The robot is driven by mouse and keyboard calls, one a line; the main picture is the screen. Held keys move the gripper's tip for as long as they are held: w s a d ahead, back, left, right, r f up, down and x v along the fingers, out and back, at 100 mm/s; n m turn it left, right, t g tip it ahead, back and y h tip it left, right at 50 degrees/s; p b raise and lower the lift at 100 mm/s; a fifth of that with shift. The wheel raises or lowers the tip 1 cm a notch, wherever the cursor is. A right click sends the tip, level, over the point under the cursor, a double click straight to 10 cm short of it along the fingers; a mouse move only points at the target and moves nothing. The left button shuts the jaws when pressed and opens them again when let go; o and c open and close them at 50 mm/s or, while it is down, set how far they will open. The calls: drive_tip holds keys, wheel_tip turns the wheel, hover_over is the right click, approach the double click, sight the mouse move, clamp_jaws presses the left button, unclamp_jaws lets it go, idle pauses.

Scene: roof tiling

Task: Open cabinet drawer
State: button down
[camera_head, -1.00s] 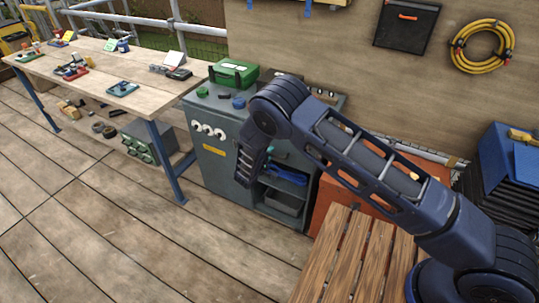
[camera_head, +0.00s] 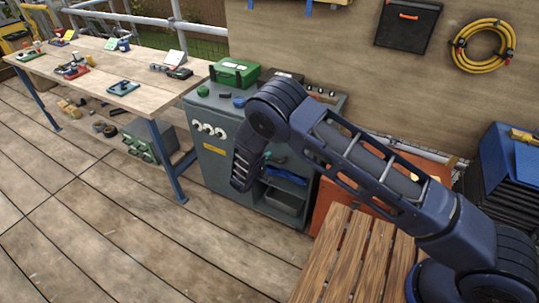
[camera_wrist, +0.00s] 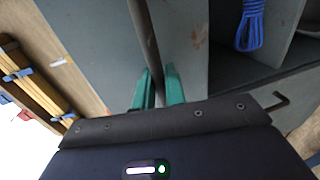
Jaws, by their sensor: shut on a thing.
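The grey cabinet (camera_head: 213,165) stands in the middle of the head view, with knobs and a yellow label on its left side. My arm hides much of its front, including any drawer there. In the wrist view, my gripper (camera_wrist: 160,88) shows two teal fingers closed around a dark, narrow bar (camera_wrist: 149,42), which looks like a handle. The bar runs along a grey cabinet panel (camera_wrist: 185,40). I cannot tell how far any drawer is out.
An open shelf of the cabinet holds blue cord (camera_wrist: 250,24). A green case (camera_head: 235,73) sits on top. A wooden workbench (camera_head: 110,75) with tools stands left. A slatted wooden surface (camera_head: 340,255) is in front at right. The deck floor is clear at front left.

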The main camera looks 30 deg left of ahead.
drive_tip(key=f+v, duration=0.2)
drive_tip(key=v, duration=0.9)
drive_tip(key=s+f+v, duration=0.1)
drive_tip(key=f+v, duration=0.1)
drive_tip(key=v, duration=0.9)
drive_tip(key=shift+f, duration=0.35)
drive_tip(key=c, duration=1.5)
unclamp_jaws()
drive_tip(key=shift+c, duration=0.2)
drive_tip(key=v, duration=1)
drive_tip(key=shift+s, duration=0.35)
drive_tip(key=shift+r, duration=0.1)
